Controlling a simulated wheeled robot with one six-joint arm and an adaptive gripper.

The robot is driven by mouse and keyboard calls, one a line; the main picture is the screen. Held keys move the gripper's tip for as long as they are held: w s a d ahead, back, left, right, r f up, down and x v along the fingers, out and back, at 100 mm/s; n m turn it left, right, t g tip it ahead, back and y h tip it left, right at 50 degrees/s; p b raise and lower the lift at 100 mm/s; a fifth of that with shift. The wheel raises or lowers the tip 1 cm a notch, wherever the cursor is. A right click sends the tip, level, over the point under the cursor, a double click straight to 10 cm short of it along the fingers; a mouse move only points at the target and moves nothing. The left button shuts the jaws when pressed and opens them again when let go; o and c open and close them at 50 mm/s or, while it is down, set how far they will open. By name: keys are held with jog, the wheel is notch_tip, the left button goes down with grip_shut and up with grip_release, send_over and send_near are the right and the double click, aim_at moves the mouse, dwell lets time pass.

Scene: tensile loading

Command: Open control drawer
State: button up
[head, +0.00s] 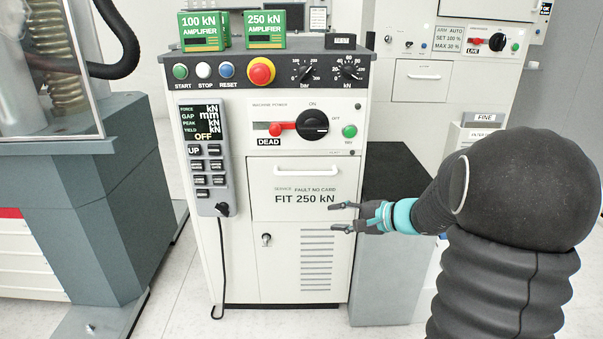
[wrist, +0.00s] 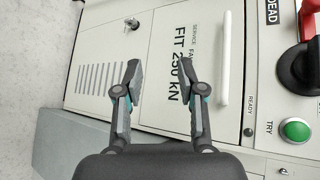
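The control drawer (head: 270,208) is a white panel in the console front, marked "SERVICE: FAULT NO CARD" and "FIT 250 kN". It looks shut. Its white bar handle (head: 305,170) runs across its upper part; in the wrist view the handle (wrist: 224,58) stands upright, right of the fingers. My gripper (head: 340,217) is in front of the drawer's lower right, below the handle and apart from it. In the wrist view my gripper (wrist: 133,76) has its two fingers spread with nothing between them, over the panel's lower lettering.
Above the drawer are a red switch marked DEAD (head: 283,129), a black rotary knob (head: 313,124) and a green button (head: 349,131). A pendant (head: 206,160) hangs at the console's left. Two green amplifier boxes (head: 265,29) stand on top. A dark-topped grey block (head: 388,170) stands at right.

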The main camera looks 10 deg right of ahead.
aim_at(306, 174)
jog(key=w+d+r+t, duration=0.2)
jog(key=w+r+t, duration=0.2)
jog(key=r, duration=0.3)
jog(key=p+x, duration=0.1)
jog(key=x, duration=1.3)
jog(key=shift+a+f+p, duration=0.1)
jog(key=shift+f+p, duration=0.1)
jog(key=shift+p, duration=0.2)
grip_shut()
